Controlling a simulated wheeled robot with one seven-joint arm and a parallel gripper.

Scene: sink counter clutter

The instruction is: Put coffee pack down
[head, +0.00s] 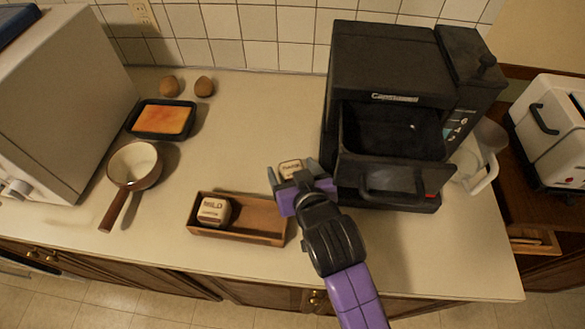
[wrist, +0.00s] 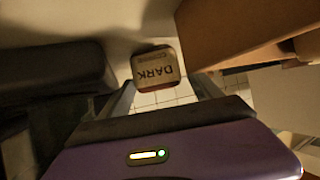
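The coffee pack (head: 290,168), a small pale block marked DARK, is on the counter just beyond my gripper, between the wooden tray and the black coffee machine. In the wrist view the pack (wrist: 155,78) appears upside down between the fingertips. My gripper (head: 293,171) is open, with one finger on each side of the pack. A gap shows between the pack and the finger at the right of the wrist view; contact on the other side is unclear. The pack looks upright, and its underside is hidden.
The wooden tray (head: 262,219) holds a MILD pack (head: 214,211) in its left part; its right part is empty. The coffee machine (head: 385,70) has its drawer (head: 385,175) pulled out, close to my gripper's right. A pan (head: 134,165) and baking dish (head: 162,119) stand left.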

